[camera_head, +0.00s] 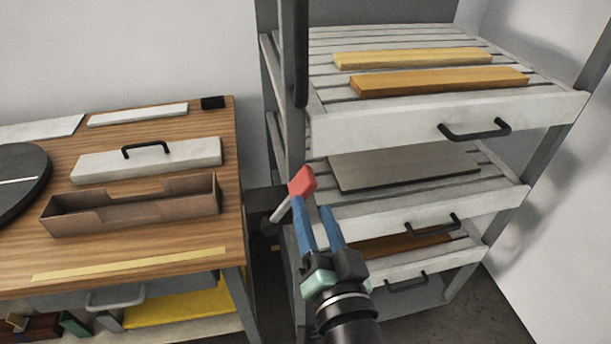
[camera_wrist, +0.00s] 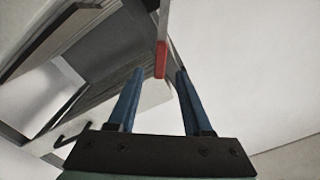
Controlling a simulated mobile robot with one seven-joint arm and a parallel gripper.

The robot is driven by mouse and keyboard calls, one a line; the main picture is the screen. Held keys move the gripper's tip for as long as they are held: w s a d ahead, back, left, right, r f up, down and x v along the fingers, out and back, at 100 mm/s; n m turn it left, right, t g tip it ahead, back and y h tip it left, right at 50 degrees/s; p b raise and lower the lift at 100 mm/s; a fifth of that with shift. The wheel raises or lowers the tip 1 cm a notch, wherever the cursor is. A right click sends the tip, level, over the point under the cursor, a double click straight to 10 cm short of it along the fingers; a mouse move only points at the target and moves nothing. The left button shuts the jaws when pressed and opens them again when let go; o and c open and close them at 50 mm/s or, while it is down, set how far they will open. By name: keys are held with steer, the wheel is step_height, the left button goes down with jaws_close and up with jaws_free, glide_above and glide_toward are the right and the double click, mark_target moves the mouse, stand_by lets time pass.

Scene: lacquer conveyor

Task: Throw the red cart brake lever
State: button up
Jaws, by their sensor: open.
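The red brake lever (camera_head: 302,181) has a red grip on a pale metal shaft and stands tilted at the left post of the slatted cart (camera_head: 400,216). Its red grip also shows in the wrist view (camera_wrist: 160,60), just beyond and between my fingertips. My gripper (camera_head: 313,203) has two blue fingers, which are apart with nothing held between them. In the head view the left fingertip overlaps the lower edge of the red grip; I cannot tell whether they touch. The lever's base is partly hidden in shadow at the dark bracket.
The cart's shelves have black handles (camera_head: 433,225) sticking out at the front; boards (camera_head: 440,80) lie on them. A narrow gap separates table and cart.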

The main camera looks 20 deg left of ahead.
mark_target(308, 193)
steer(key=x, duration=0.7)
steer(key=shift+p, duration=0.4)
jaws_close()
stand_by(0.9)
